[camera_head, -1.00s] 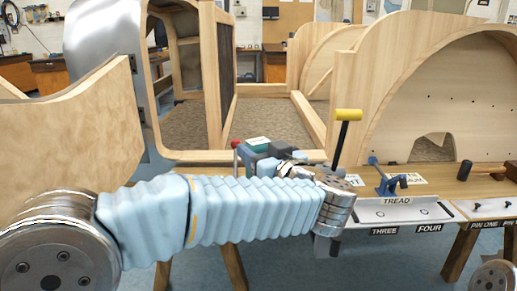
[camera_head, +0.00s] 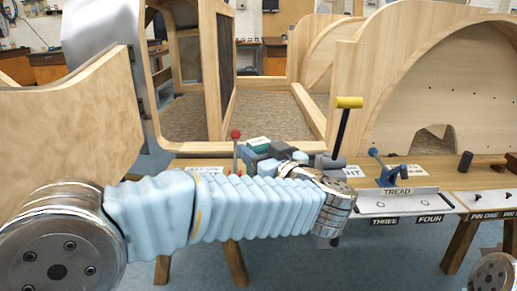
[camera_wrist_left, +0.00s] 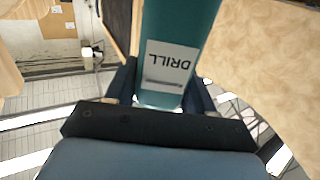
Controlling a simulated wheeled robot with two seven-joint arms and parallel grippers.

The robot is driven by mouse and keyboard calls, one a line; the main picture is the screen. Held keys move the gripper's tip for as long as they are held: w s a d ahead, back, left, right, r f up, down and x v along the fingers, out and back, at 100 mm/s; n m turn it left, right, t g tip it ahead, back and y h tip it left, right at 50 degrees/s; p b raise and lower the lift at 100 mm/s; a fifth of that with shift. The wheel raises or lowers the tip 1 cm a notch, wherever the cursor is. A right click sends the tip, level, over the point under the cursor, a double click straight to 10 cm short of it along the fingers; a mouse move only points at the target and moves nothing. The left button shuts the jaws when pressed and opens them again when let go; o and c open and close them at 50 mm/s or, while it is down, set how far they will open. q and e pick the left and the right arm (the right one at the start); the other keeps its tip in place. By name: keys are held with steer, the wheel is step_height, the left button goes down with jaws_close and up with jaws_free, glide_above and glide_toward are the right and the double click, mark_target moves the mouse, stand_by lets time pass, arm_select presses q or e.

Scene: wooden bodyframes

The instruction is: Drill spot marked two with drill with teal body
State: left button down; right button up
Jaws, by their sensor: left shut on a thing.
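The teal drill shows in the left wrist view (camera_wrist_left: 175,60), with a white label reading DRILL upside down. My left gripper (camera_wrist_left: 163,92) is shut on its body, a dark finger on each side. In the head view a small teal part (camera_head: 258,145) shows beside dark gripper parts, behind my blue-sleeved arm; most of the drill is hidden. The bench carries a TREAD plate (camera_head: 375,203) with marks THREE (camera_head: 384,221) and FOUR (camera_head: 429,219). The spot marked two is not visible. My right gripper is not in view.
A yellow-topped black rod (camera_head: 343,130) stands upright by my wrist. A red-topped rod (camera_head: 236,140) stands left of the drill. A wooden panel (camera_head: 65,120) fills the left.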

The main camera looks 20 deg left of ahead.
arm_select(q)
steer(key=shift+f+b, duration=0.35)
steer(key=shift+f, duration=0.55)
stand_by(3.2)
steer(key=shift+r, duration=0.15)
steer(key=shift+r+p, duration=1.6)
steer(key=shift+p, duration=0.4)
steer(key=shift+r, duration=0.15)
step_height(320, 180, up, 3)
steer(key=shift+f+p, duration=0.2)
steer(key=shift+p, duration=0.75)
steer(key=shift+r, duration=1.05)
